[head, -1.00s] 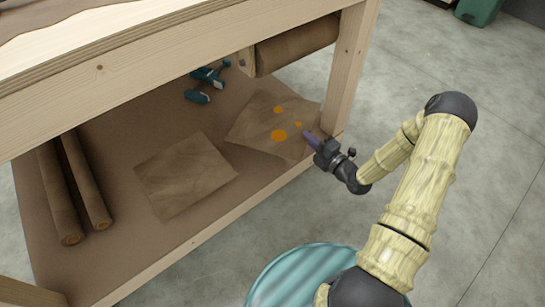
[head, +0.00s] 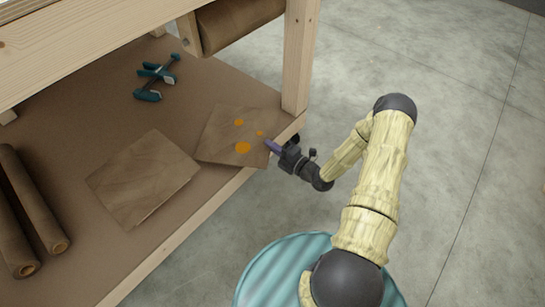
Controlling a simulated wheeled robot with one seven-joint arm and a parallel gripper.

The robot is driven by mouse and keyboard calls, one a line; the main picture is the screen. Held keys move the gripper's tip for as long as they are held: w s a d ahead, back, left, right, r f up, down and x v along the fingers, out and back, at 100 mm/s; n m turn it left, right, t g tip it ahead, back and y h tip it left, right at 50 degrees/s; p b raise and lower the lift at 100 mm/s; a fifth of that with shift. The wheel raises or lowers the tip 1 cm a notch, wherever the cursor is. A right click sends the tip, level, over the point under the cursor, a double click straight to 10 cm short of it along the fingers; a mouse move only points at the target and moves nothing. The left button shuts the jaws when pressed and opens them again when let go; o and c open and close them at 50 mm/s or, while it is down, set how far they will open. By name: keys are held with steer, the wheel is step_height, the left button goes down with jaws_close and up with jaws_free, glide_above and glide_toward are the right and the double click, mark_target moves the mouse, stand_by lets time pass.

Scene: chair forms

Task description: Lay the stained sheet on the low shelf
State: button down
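The stained sheet (head: 220,138) is a brown square with several orange spots. It appears to lie on the brown low shelf (head: 115,115) near its right front corner; I cannot tell whether it lies fully flat. My gripper (head: 271,147) is at the sheet's right edge, by the front of the shelf. Its purple fingertips overlap that edge in the picture. The fingers show edge-on and small, so I cannot tell whether they grip the sheet, only touch it, or are apart from it.
A plain brown sheet (head: 143,178) lies just left of the stained one. Two brown rolls (head: 35,210) lie at the left, and a teal tool (head: 157,78) lies behind. A wooden leg (head: 298,60) stands close behind my gripper. Another brown roll (head: 240,18) hangs above.

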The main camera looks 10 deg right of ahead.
steer(key=shift+r, duration=0.1)
step_height(320, 180, down, 4)
steer(key=b, duration=0.2)
steer(key=shift+f+b, duration=0.25)
steer(key=shift+b, duration=0.05)
steer(key=shift+s, duration=0.1)
steer(key=c, duration=2.1)
jaws_free()
steer(key=shift+f, duration=0.15)
steer(key=o, duration=0.4)
